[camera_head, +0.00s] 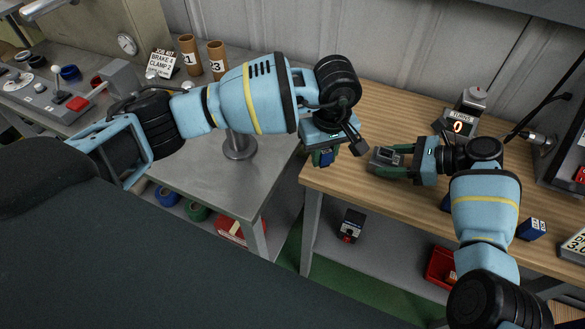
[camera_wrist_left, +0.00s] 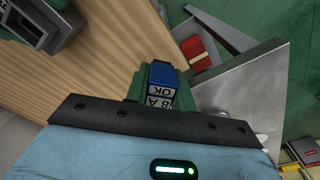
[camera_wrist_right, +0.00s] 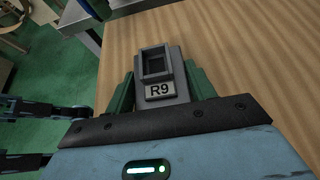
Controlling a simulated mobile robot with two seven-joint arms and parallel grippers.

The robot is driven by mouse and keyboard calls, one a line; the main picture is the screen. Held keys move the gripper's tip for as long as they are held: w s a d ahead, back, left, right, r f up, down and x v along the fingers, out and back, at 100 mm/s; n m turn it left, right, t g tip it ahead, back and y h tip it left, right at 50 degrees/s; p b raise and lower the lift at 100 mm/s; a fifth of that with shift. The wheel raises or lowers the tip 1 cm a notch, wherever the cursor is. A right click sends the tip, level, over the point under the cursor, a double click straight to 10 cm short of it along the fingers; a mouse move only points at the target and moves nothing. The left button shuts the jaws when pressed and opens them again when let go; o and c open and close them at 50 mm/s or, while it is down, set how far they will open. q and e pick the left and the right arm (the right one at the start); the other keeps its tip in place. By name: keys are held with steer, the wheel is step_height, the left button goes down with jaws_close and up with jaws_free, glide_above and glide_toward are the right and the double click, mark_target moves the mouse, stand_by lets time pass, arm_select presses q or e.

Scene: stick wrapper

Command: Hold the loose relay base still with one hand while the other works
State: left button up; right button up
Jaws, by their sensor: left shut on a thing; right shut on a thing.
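The loose relay base (camera_wrist_right: 157,84) is a grey block with a rectangular socket and an "R9" label. It also shows in the head view (camera_head: 385,156) at the wooden bench's left part. My right gripper (camera_head: 388,160) is shut on it, with green fingers on both sides in the right wrist view. My left gripper (camera_head: 326,157) is shut on a small blue block (camera_wrist_left: 162,76) with a white lettered label reading "OK" upside down. The left gripper is left of the base and apart from it, near the bench's left edge. The base and right gripper show at the left wrist view's top left corner.
The wooden bench (camera_head: 400,103) holds a counter box (camera_head: 463,117) showing 0 at the back and another blue block (camera_head: 532,229) at right. A metal table (camera_head: 215,175) stands left, across a gap. A red bin (camera_head: 440,267) is below the bench.

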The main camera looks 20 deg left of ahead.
arm_select(q)
steer(key=w+d+r+n, duration=0.4)
steer(key=w+d+n, duration=0.1)
steer(key=w+d, duration=0.15)
step_height(320, 180, up, 4)
steer(key=r+n, duration=0.1)
steer(key=n, duration=0.4)
glide_above(385, 156)
steer(key=shift+f, duration=0.25)
steer(key=shift+f, duration=2.9)
arm_select(e)
steer(key=shift+f, duration=0.1)
arm_select(q)
steer(key=shift+f, duration=0.8)
steer(key=o, duration=1.1)
steer(key=shift+c, duration=0.2)
step_height(385, 156, up, 12)
